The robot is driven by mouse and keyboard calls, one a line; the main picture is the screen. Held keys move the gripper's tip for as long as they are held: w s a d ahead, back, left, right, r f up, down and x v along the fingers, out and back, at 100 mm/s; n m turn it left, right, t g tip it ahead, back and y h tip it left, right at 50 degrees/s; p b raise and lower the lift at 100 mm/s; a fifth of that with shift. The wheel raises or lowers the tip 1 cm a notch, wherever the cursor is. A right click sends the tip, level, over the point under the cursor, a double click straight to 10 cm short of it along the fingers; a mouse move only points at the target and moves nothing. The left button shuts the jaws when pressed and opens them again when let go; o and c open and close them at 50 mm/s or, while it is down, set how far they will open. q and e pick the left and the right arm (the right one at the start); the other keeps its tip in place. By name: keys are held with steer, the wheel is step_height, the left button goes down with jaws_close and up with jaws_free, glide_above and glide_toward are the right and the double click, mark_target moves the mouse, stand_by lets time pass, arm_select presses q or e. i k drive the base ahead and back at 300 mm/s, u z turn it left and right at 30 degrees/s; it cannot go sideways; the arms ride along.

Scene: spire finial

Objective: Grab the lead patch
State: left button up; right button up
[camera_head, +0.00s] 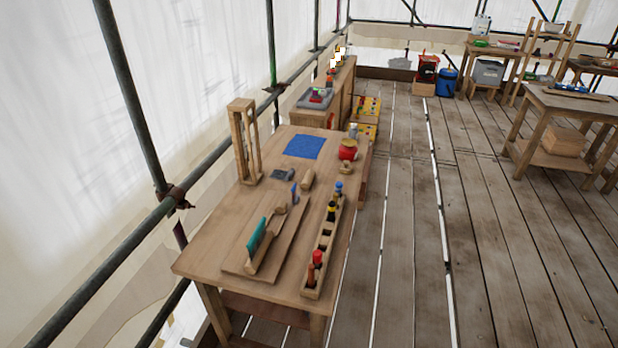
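A small dark grey flat piece (280,174), which looks like the lead patch, lies on the near wooden workbench (215,238). It sits left of a short wooden cylinder (308,179) and below the blue mat (304,147). It is too small in the head view to make out its details. Neither of my grippers is in view.
A wooden frame (243,140) stands at the bench's left edge. A board (279,245) with a teal-edged tool and a long wooden rack (322,245) fill the front. A red pot (348,150) stands back right. Scaffold poles run along the left; plank floor is open right.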

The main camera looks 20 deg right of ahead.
mark_target(282, 173)
steer(key=z, duration=2)
steer(key=i, duration=3.45)
